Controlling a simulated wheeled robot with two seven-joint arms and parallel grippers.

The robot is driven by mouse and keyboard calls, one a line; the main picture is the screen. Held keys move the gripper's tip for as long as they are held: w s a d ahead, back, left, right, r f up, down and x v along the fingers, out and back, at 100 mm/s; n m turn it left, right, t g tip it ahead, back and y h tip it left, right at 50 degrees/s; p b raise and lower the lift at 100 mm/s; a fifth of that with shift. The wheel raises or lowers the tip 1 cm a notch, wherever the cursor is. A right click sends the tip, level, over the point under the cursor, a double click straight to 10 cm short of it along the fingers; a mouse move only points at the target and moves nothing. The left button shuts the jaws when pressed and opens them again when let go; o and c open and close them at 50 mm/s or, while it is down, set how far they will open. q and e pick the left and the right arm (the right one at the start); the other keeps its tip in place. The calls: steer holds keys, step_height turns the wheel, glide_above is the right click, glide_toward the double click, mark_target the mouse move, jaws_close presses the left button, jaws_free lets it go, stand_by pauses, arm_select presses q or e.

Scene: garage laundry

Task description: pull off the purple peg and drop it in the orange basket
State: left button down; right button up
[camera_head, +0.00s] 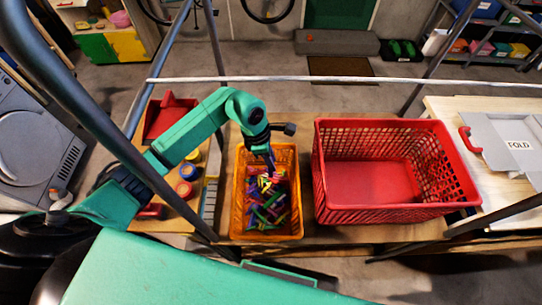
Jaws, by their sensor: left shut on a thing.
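The orange basket (242,214) stands on the wooden table at the centre, left of the red laundry basket. It holds a heap of pegs (267,205) in several colours, purple among them. My left gripper (271,160) reaches down over the back part of the orange basket, above the heap. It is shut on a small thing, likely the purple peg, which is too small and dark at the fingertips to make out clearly. My right gripper is not in view.
A large red laundry basket (384,212), which looks empty, stands close on the right. A pale rail (350,80) crosses behind my arm, with dark frame posts around. A red bin (168,117) and small round tubs (187,171) are on the left. A folding board (505,145) lies at right.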

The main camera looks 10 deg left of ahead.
arm_select(q)
steer(key=shift+f+b, duration=1.7)
steer(key=shift+f, duration=1.5)
steer(key=c, duration=0.6)
jaws_free()
steer(key=shift+r, duration=0.1)
steer(key=shift+b+v, duration=1.55)
steer(key=shift+v, duration=5.7)
